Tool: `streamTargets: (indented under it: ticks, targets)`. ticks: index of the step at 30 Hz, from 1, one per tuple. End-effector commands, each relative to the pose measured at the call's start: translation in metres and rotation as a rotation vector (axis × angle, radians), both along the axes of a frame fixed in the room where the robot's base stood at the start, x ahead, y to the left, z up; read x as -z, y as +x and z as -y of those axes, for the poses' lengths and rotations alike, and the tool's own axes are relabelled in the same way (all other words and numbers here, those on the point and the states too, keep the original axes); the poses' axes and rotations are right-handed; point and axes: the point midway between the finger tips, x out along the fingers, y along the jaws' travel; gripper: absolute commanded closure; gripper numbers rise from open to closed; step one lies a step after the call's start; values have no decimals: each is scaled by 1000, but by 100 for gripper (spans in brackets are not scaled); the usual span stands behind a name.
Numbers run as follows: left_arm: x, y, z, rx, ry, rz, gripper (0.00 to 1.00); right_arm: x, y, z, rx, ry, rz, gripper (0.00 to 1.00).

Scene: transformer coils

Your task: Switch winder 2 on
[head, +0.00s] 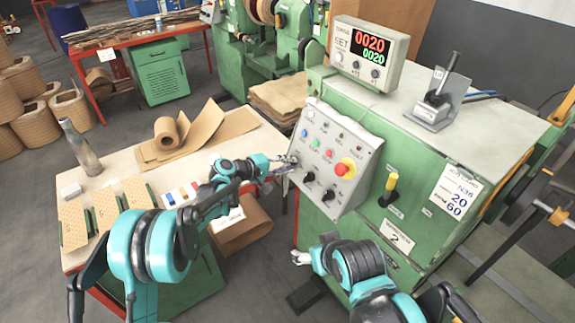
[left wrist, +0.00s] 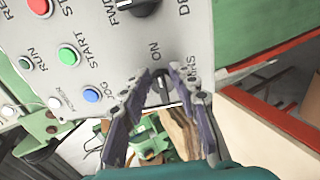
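Winder 2 is the green machine (head: 460,165) at the right in the head view, with a "2" label (head: 397,238). Its sloped grey control panel (head: 335,150) bears buttons, lamps and knobs. My left gripper (head: 287,167) is at the panel's lower left edge.
The panel also has a green START button (left wrist: 68,55), a blue JOG button (left wrist: 91,95) and a red emergency stop (head: 345,168). A lit display box (head: 368,55) stands on top. A wooden worktable (head: 110,170) with paper and a bottle (head: 80,148) is at the left.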

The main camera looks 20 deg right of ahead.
Motion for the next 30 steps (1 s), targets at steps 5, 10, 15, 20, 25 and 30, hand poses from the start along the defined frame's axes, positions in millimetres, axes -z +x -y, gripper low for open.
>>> streamTargets:
  ticks: [5,10,15,20,25,30]
  targets:
    - [-3,-2,-6,-1,0,-1,70,0,0,0,0,0,0,26]
    - [-14,-11,-32,-4,-2,-1,70,0,0,0,0,0,0,26]
    - [-28,-23,-66,-4,0,0,70,0,0,0,0,0,0,26]
    - [-38,-33,-90,-2,0,0,70,0,0,0,0,0,0,26]
    - [-44,-38,-103,-1,-1,0,70,0,0,0,0,0,0,26]
    - [-45,-39,-104,1,-1,0,70,0,0,0,0,0,0,26]
